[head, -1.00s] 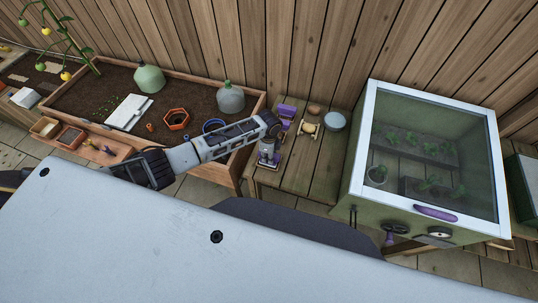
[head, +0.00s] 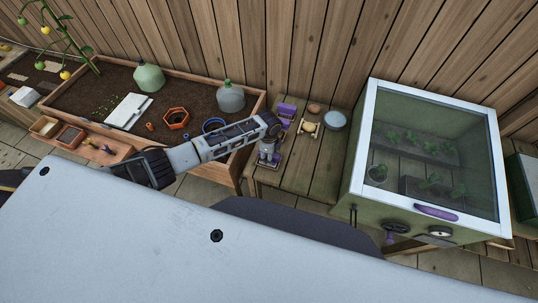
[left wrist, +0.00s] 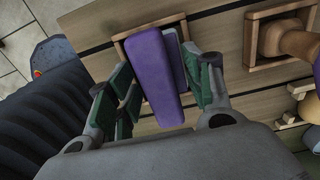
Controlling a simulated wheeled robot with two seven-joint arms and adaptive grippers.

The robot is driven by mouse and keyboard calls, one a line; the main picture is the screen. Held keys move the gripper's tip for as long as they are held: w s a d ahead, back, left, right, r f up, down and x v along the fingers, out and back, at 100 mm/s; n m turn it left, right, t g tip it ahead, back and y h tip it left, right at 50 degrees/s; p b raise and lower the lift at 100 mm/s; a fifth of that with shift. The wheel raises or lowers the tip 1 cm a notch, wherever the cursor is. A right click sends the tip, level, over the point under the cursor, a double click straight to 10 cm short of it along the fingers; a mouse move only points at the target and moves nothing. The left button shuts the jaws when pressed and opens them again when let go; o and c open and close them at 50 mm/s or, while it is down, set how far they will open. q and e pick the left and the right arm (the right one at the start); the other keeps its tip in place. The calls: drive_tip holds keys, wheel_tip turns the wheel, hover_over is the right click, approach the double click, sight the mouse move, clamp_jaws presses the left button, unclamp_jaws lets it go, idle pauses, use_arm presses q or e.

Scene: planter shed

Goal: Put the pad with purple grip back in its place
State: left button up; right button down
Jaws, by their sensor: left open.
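The pad with the purple grip (left wrist: 158,75) shows in the left wrist view between my left gripper's fingers. Its far end lies over a shallow wooden frame (left wrist: 122,48), and a grey-green strip shows along its right side. I cannot tell whether the pad is seated flat in the frame. My left gripper (left wrist: 166,88) is open, with its green-padded fingers on either side of the purple grip and gaps showing. In the head view my left gripper (head: 268,154) is low over the left side of the slatted bench. My right gripper is not in view.
On the bench (head: 304,172) stand another purple item (head: 287,110), a wooden piece (head: 308,127) and a grey-blue bowl (head: 335,120). A glass-topped green cabinet (head: 428,150) stands right, a soil planter (head: 185,90) left. In the wrist view a wooden knob (left wrist: 285,40) sits in another frame.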

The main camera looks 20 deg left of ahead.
use_arm(q)
drive_tip(key=shift+r, duration=0.15)
wheel_tip(320, 180, up, 12)
idle(0.8)
idle(0.5)
